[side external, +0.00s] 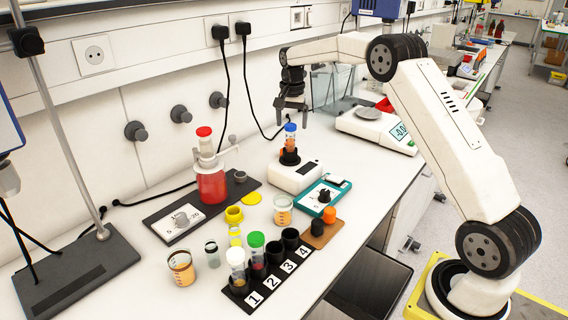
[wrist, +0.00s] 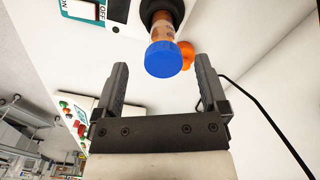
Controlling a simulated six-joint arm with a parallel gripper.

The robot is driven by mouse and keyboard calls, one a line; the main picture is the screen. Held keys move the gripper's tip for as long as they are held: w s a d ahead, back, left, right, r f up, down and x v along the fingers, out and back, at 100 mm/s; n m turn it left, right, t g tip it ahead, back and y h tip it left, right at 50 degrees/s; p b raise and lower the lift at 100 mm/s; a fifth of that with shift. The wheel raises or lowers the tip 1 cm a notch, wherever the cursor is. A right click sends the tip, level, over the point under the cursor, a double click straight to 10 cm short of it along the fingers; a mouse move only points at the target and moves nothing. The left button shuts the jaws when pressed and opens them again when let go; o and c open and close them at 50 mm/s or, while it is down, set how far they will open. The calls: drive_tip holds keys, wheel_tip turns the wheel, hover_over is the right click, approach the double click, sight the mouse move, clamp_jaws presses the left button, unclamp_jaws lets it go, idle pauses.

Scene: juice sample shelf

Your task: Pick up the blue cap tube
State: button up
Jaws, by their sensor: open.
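The blue cap tube (side external: 290,143) holds orange liquid and stands upright in the black cup of a white mixer-like device (side external: 296,177). Its blue cap (wrist: 163,59) also shows in the wrist view, with the tube body behind it. My gripper (side external: 291,108) hangs just above the cap in the side view, pointing down. In the wrist view my gripper (wrist: 162,65) has its two fingers spread wide, with the cap appearing between the fingertips. Nothing is held, and I see no finger touching the cap.
A numbered black rack (side external: 240,287) holds white-capped and green-capped tubes at the front. A red-filled bottle (side external: 211,184) stands at left. A teal-edged device (side external: 322,197) sits in front of the mixer. A white balance (side external: 376,130) is at right. A black cable (side external: 253,112) hangs behind.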

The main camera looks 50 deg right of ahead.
sight(291, 135)
drive_tip(key=shift+w+f, duration=0.15)
drive_tip(key=shift+f, duration=2.5)
clamp_jaws()
